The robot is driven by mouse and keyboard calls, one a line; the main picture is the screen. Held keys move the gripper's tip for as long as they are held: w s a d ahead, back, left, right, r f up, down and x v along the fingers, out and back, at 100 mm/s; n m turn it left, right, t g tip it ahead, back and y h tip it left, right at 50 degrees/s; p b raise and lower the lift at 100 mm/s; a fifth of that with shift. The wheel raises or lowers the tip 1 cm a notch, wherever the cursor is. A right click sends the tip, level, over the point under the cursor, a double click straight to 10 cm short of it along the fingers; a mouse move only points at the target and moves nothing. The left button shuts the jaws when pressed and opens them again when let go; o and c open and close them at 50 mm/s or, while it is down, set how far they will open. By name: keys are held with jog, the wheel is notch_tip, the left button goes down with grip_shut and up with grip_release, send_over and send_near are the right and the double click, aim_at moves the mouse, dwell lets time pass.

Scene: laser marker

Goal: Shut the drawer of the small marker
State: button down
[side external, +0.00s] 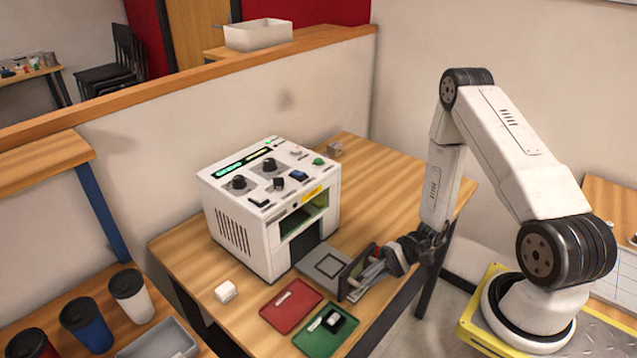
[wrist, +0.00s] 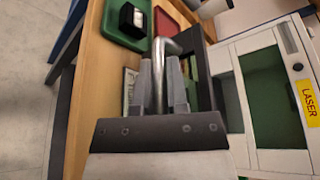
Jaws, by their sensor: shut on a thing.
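The small marker (side external: 240,215) is a white box with knobs and buttons on top, standing on the wooden table. Its drawer (side external: 318,258) is pulled out of the front, and a square outline shows on the drawer floor. The dark drawer front (side external: 352,274) faces my arm. My gripper (side external: 375,266) is at this front. In the wrist view, my gripper (wrist: 160,90) is shut on the metal drawer handle (wrist: 165,46), with a finger on each side of it. The marker's white front with a yellow LASER label (wrist: 308,100) is at the right there.
A red tray (side external: 290,304) and a green tray (side external: 318,340) with a black-and-white block (side external: 333,319) lie left of the drawer. A small white block (side external: 225,291) sits near the marker.

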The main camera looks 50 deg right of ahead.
send_over(321, 258)
dwell(0.5)
jog(key=shift+w, duration=0.1)
jog(key=c, duration=0.6)
grip_release()
jog(key=shift+c, duration=0.2)
jog(key=shift+a, duration=0.1)
jog(key=shift+v, duration=3.95)
